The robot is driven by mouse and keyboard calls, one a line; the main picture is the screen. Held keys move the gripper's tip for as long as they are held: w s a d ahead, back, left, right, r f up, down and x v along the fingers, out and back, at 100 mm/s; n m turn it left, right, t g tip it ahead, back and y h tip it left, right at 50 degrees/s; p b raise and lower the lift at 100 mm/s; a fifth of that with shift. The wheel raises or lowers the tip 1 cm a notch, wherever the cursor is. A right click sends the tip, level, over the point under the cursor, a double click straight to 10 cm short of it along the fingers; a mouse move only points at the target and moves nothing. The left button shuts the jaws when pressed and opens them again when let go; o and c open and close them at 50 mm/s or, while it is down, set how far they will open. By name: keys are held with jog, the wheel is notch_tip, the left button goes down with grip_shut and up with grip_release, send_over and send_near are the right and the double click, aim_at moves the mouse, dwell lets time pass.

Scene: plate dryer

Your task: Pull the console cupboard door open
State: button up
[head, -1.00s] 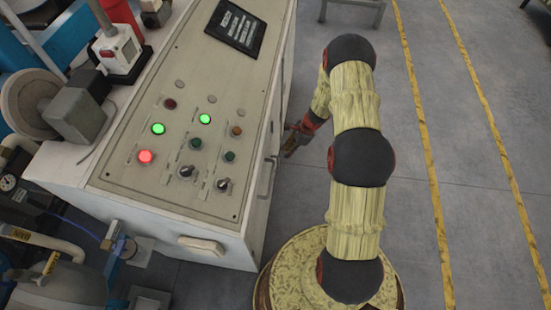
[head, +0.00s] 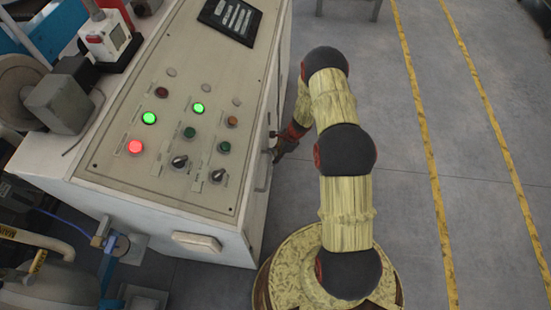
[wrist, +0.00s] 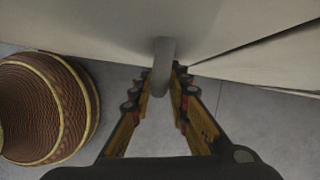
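The console (head: 190,130) is a white cabinet with a sloping control panel, left of my arm in the head view. The grey cupboard door handle (head: 263,172) is on its right side. In the wrist view the handle (wrist: 161,62) sticks out from the pale cupboard door (wrist: 110,25). My gripper (wrist: 161,80) has one finger on each side of the handle, close in on it; it looks shut on it. In the head view my gripper (head: 279,153) is at the handle's upper end, partly hidden by my arm. A thin dark seam runs right of the handle; I cannot tell whether the door is ajar.
Machinery with a grey motor (head: 60,102) stands left of the console. Grey floor (head: 440,110) with yellow lines is open to the right of my arm. My round base shows at the left of the wrist view.

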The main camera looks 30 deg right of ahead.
jog(key=shift+f, duration=0.1)
jog(key=shift+c, duration=0.9)
grip_shut()
